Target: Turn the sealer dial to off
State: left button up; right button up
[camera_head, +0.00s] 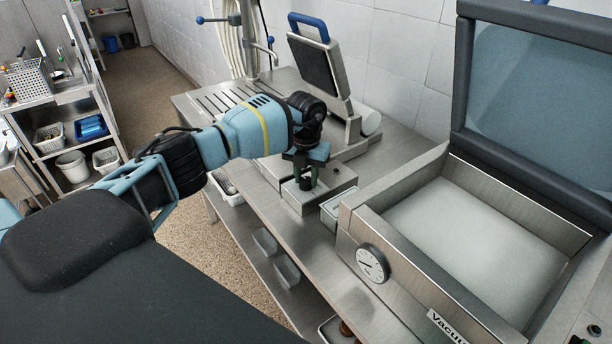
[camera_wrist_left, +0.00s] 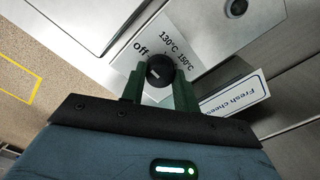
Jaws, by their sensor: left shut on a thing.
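The sealer (camera_head: 326,187) is a metal unit with an upright dark plate and a blue handle, on the steel table. Its black dial (camera_wrist_left: 159,70) sits on a white label printed "off", "130°C" and "150°C" in the left wrist view. The dial has a small pale mark; I cannot tell which setting it points to. My left gripper (camera_head: 305,183) reaches down to the sealer's front part. In the left wrist view its green fingers (camera_wrist_left: 159,84) are shut on the dial, one on each side. My right gripper is not in view.
A vacuum machine (camera_head: 363,220) with a raised lid and a round gauge (camera_head: 372,264) stands to the right. A small labelled container (camera_wrist_left: 235,93) is close beside the sealer. A tiled wall (camera_head: 400,60) is behind. Shelving with baskets (camera_head: 30,80) stands far left.

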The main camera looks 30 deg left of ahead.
aim_at(306, 180)
pick_arm(q)
jog(key=o, duration=1)
jog(key=shift+c, duration=0.2)
jog(key=shift+r, duration=3.9)
jog(key=shift+s+f, duration=0.1)
